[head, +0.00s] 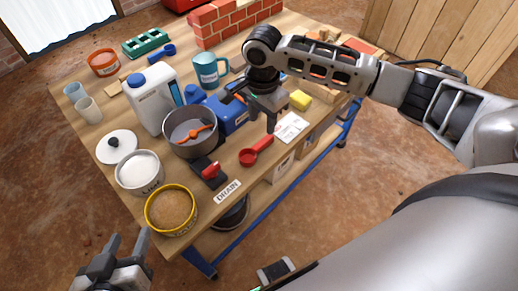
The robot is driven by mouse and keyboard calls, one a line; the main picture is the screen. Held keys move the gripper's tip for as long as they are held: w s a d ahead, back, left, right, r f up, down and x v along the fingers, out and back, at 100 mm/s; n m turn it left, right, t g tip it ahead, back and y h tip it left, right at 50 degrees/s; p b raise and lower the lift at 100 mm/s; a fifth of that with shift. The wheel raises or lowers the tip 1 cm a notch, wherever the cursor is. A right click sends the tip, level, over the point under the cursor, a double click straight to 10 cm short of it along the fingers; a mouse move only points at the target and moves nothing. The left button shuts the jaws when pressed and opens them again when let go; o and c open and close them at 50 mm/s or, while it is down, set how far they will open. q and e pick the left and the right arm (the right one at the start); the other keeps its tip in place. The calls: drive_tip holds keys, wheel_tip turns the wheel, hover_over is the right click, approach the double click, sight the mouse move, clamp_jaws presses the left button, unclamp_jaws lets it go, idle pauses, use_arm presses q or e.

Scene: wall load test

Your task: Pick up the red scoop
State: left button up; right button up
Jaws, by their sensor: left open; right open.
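The red scoop (256,150) lies on the wooden table (225,170) near its front edge, with its bowl to the left and its handle pointing up and to the right. My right gripper (272,124) is above the table, just beyond the handle end of the scoop, pointing down. It is open and nothing shows between its fingers. I cannot tell its exact height over the table. My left gripper (127,245) is open and empty at the lower left, off the table's near corner.
Left of the scoop are a red-and-black device (209,172), a metal pot (190,132) with an orange spoon, and a DRAIN label (228,192). A white card (292,127) and yellow sponge (301,100) lie to the right. A blue toolbox (228,114) stands behind.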

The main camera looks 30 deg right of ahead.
sight(264, 141)
drive_tip(key=shift+s+d+f+b, duration=0.15)
drive_tip(key=shift+f+b, duration=0.3)
drive_tip(key=shift+f, duration=1.35)
drive_tip(key=shift+s+d+f+b, duration=0.1)
drive_tip(key=shift+f+b, duration=0.3)
drive_tip(key=shift+f, duration=1.35)
clamp_jaws()
